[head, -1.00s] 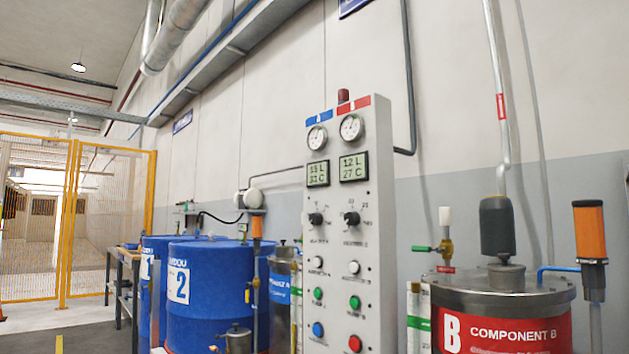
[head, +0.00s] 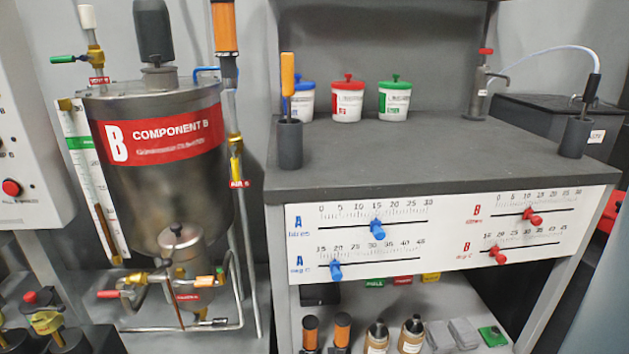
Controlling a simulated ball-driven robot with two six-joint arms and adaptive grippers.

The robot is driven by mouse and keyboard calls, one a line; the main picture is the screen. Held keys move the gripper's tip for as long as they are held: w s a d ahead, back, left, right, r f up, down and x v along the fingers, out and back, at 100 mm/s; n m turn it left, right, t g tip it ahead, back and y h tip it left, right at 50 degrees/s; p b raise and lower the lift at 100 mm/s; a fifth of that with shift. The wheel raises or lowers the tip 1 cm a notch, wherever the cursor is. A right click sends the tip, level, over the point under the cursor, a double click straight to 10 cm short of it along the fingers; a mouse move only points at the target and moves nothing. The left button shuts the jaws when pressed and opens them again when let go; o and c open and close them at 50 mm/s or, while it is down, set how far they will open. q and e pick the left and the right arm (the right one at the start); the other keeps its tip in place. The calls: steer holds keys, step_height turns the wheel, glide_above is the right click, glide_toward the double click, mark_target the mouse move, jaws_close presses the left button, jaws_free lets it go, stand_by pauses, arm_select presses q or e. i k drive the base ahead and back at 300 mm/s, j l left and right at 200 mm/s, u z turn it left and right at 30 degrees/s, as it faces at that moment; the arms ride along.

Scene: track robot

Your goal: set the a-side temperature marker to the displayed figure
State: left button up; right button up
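The A-side temperature marker (head: 335,271) is a blue slider on the lower left scale, marked A deg C, of the white scale board (head: 450,240) on the bench front. It sits near the left end, at about 20. A second blue marker (head: 376,227) is on the A litres scale above it, near 15. The digital display is out of view now. In the earlier view, the left display under the blue A label seems to show 31 C on its lower line, but its digits are small and blurred. Neither gripper is in view.
Two red markers, the B litres one (head: 532,217) and the B temperature one (head: 498,254), are on the board's right half. The grey bench top (head: 400,160) juts above the board. The component B tank (head: 160,180) stands left. Bottles and handles fill the shelf below.

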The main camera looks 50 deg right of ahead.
mark_target(337, 275)
steer(key=z, duration=2.45)
